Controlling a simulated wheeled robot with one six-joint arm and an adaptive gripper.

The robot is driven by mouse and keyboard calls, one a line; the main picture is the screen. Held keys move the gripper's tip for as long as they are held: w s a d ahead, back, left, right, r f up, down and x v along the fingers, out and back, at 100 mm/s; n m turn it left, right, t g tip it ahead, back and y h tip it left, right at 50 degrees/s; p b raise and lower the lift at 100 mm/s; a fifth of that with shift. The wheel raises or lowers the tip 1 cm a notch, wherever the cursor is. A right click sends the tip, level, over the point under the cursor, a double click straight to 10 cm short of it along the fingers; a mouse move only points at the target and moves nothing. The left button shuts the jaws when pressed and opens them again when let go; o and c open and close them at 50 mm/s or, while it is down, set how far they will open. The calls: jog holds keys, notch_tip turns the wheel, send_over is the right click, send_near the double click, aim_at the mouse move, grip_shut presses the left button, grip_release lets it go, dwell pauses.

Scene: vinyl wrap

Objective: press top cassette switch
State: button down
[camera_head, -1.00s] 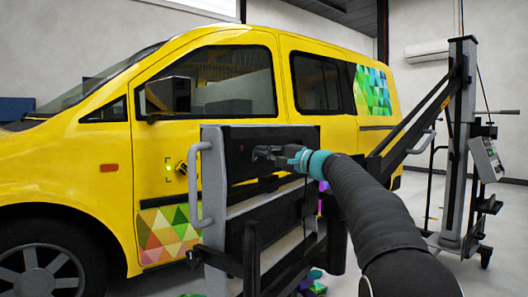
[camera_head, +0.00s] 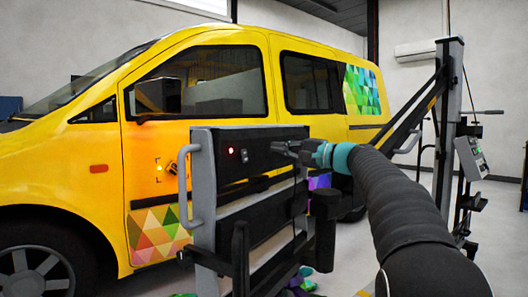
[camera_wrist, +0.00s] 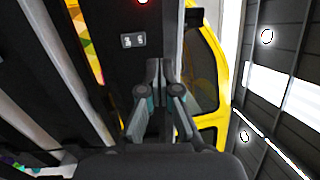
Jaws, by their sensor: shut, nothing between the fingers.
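The black cassette panel (camera_head: 262,137) stands in a grey frame beside the yellow van. A red lamp (camera_head: 230,151) glows on it, with a small switch (camera_head: 244,156) to its right. In the wrist view the switch (camera_wrist: 133,40) is a small grey plate with two dark rockers, and the lit lamp (camera_wrist: 143,2) is at the top edge. My gripper (camera_head: 277,146) is shut and empty, in front of the panel and to the right of the switch. In the wrist view its fingertips (camera_wrist: 164,66) are below and right of the switch. They look apart from it.
The yellow van (camera_head: 80,170) stands close behind the panel. A grey handle (camera_head: 184,190) sticks out at the panel's left edge. A grey lifting post (camera_head: 445,140) with a control box (camera_head: 471,158) stands at the right. Floor between is partly open.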

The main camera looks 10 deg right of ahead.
jog(key=v, duration=0.2)
jog(key=r+v, duration=0.1)
jog(key=v, duration=0.1)
jog(key=shift+d, duration=0.1)
jog(key=shift+w, duration=0.1)
notch_tip(320, 180, down, 15)
jog(key=d+m+g+h, duration=0.1)
jog(key=d+g+h, duration=0.1)
jog(key=h, duration=0.3)
jog(key=s+a+f+g+h+p, duration=0.1)
jog(key=s+f+g+h, duration=0.1)
jog(key=s+f, duration=0.4)
jog(key=s+a+f+n+g+h+p, duration=0.1)
jog(key=s+f+n+h+p, duration=0.2)
jog(key=s, duration=0.7)
jog(key=s+a+f+n+g+h, duration=0.2)
jog(key=s+f, duration=0.4)
jog(key=s, duration=0.5)
jog(key=s+a+f+n+g+h+p, duration=0.1)
jog(key=s+f+n+h+p, duration=0.2)
jog(key=s, duration=0.7)
jog(key=shift+n+t+y, duration=0.3)
jog(key=shift+n+t, duration=0.3)
jog(key=shift+s+a+r+p, duration=0.3)
jog(key=shift+s+a+r, duration=0.9)
jog(key=shift+s, duration=0.25)
